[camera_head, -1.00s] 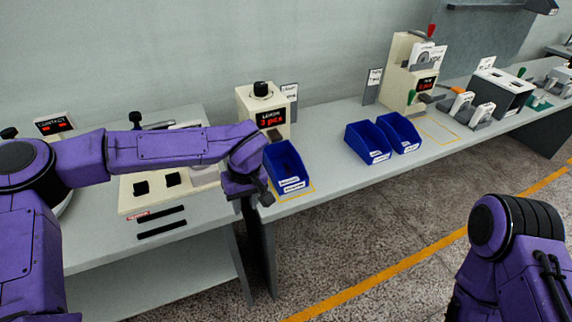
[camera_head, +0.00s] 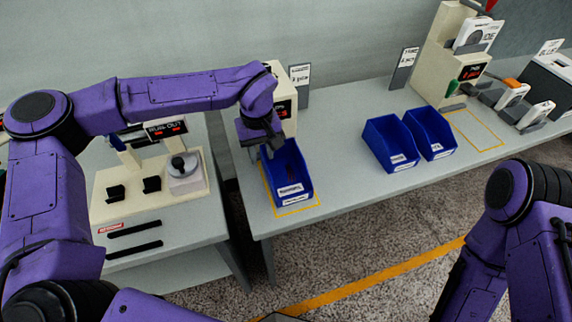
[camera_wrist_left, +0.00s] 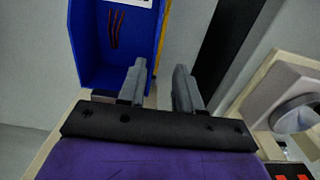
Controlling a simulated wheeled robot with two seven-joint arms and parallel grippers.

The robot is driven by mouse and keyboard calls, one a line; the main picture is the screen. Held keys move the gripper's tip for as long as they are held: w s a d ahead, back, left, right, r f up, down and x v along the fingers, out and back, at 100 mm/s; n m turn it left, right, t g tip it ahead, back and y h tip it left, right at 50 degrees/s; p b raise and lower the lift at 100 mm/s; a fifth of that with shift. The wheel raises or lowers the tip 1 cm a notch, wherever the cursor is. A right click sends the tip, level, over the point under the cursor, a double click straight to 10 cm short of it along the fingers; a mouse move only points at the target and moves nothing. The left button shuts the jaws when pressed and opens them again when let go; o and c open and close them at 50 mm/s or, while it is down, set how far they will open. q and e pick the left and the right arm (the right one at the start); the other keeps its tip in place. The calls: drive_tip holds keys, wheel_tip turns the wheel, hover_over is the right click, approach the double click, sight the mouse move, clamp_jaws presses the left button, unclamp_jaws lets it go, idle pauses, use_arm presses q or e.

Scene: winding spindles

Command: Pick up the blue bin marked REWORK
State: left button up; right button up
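A blue bin (camera_head: 287,172) sits on the bench inside a yellow outline, with white labels on its front too small to read surely. Two more blue bins stand side by side further right, a left one (camera_head: 391,143) and a right one (camera_head: 431,132); their labels are also unclear. My left gripper (camera_head: 263,140) is at the back left of the nearest bin. In the left wrist view my left gripper (camera_wrist_left: 158,85) is open, its fingers apart. One finger overlaps the bin (camera_wrist_left: 105,50), the other shows beside it; contact cannot be told. My right gripper is out of view.
Dark red strips lie in the nearest bin. A cream display unit (camera_head: 284,100) stands behind it, partly hidden by my left arm. A cream machine (camera_head: 450,60) stands behind the other bins. Bench space between the bins is clear.

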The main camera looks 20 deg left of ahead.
sight(268, 169)
use_arm(q)
drive_tip(key=f, duration=0.2)
drive_tip(key=d+f, duration=0.1)
drive_tip(key=f, duration=0.1)
drive_tip(key=f+p, duration=0.1)
drive_tip(key=f, duration=0.1)
drive_tip(key=shift+s+d+f, duration=0.1)
drive_tip(key=shift+s+d, duration=0.1)
drive_tip(key=shift+d, duration=0.05)
drive_tip(key=shift+s+f, duration=0.1)
drive_tip(key=shift+f, duration=0.15)
clamp_jaws()
